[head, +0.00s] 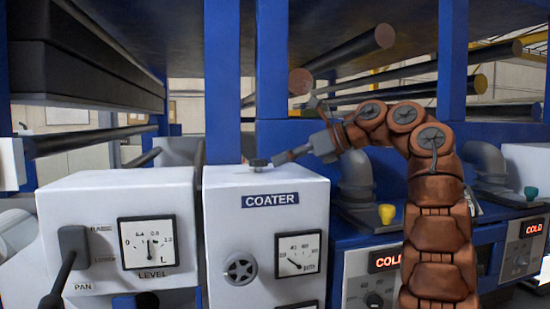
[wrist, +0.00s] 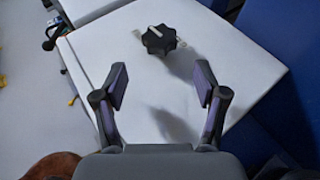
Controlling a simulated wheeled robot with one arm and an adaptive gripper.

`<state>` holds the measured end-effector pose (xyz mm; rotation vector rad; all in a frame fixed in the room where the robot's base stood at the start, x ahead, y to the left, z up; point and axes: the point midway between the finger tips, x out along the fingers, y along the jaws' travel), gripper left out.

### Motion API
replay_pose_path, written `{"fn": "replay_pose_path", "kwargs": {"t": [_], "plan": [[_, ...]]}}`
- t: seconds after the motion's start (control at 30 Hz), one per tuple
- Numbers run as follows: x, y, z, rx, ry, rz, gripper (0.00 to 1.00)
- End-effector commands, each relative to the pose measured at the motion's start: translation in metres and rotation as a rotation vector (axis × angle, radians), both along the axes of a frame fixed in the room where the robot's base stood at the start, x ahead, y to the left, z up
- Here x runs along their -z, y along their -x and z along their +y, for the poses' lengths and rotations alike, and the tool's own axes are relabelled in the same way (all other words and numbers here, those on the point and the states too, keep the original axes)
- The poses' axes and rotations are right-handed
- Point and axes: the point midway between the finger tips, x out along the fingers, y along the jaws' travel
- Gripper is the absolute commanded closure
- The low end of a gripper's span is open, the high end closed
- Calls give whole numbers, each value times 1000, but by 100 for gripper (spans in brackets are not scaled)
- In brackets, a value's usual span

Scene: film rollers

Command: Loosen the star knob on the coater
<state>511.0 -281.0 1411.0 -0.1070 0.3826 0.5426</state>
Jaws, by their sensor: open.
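The coater (head: 265,235) is a white box with a blue "COATER" label. The star knob (wrist: 159,40) is black and lobed, with a pale mark on it, and sits on the coater's white top in the wrist view. In the head view it is a small dark shape (head: 257,162) on the top. My gripper (wrist: 160,80) is open and empty, its two fingers apart with the knob ahead of the gap between them. In the head view my gripper (head: 286,156) reaches in from the right, just right of the knob.
A white LEVEL box (head: 120,235) with a lever (head: 67,262) stands to the left. Dark rollers (head: 345,60) and a blue post (head: 222,80) stand above and behind.

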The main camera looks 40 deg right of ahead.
Motion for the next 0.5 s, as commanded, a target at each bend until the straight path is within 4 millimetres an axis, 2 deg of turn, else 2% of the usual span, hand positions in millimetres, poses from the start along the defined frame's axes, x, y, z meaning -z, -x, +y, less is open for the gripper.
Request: {"fn": "replay_pose_path", "kwargs": {"t": [0.3,0.5], "plan": [[1,50,-31,-1,-1,-1,28],[0,66,-41,1,0,-1,28]]}}
